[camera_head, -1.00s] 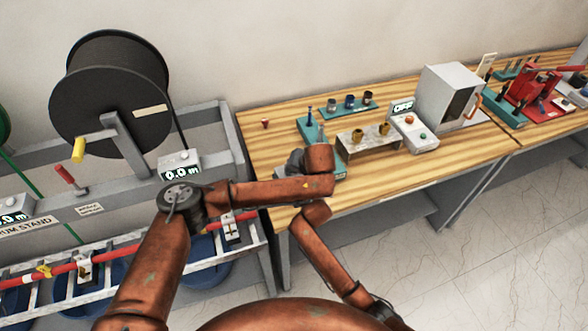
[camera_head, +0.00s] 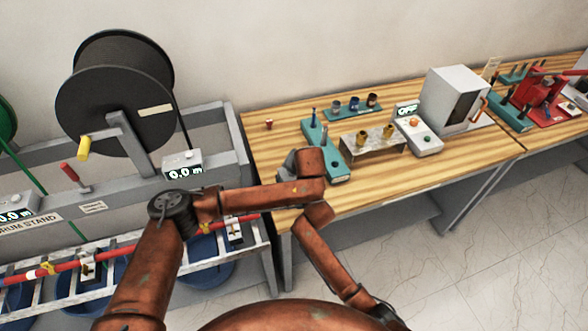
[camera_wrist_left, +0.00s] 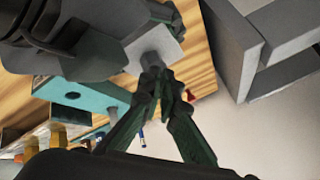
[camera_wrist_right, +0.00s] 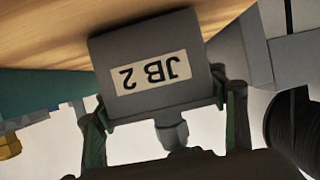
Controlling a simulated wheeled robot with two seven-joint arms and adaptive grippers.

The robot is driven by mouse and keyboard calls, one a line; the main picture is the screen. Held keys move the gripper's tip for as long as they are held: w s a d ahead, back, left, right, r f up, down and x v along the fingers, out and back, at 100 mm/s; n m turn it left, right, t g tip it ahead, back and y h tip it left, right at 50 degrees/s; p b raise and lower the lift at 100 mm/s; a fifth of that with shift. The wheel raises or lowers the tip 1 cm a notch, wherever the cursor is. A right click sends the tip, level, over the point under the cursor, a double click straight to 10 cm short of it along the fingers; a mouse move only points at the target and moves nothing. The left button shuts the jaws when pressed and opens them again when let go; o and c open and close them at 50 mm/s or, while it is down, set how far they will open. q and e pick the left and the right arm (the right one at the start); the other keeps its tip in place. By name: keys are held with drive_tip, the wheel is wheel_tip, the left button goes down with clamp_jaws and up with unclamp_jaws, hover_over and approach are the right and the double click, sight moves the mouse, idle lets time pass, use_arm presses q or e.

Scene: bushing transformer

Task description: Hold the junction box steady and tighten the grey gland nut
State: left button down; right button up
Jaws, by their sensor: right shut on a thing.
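The grey junction box (camera_wrist_right: 120,58), marked JB 2, shows in the right wrist view, where its label reads upside down. My right gripper (camera_wrist_right: 166,104) is shut on the box, with a finger along each side. A grey gland (camera_wrist_right: 172,133) sticks out of its lower face in that view, between the fingers. In the left wrist view the box's grey face (camera_wrist_left: 176,52) lies past my left gripper (camera_wrist_left: 160,82). Those fingertips are close together at a short grey gland nut (camera_wrist_left: 152,64); whether they grip it is unclear. In the head view my arms mostly hide the box.
A teal holder (camera_head: 322,150) stands beside my grippers on the wooden bench (camera_head: 270,155). A metal stand with brass glands (camera_head: 376,139), a control box reading OFF (camera_head: 418,135) and a grey oven-like cabinet (camera_head: 450,100) stand further right. A cable drum stand (camera_head: 125,100) stands left.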

use_arm(q)
drive_tip(key=shift+w+a+f+m+h, duration=0.1)
drive_tip(key=shift+a+f+m+h, duration=0.1)
drive_tip(key=shift+a+m+h, duration=0.55)
drive_tip(key=shift+w+a+f+m+h, duration=0.1)
drive_tip(key=shift+a+f+m+h, duration=0.15)
drive_tip(key=shift+a+m, duration=0.5)
use_arm(e)
drive_tip(key=shift+d+f, duration=0.1)
drive_tip(key=shift+d, duration=0.05)
use_arm(q)
drive_tip(key=shift+d, duration=0.15)
drive_tip(key=shift+d+r, duration=0.4)
use_arm(e)
drive_tip(key=shift+f, duration=0.1)
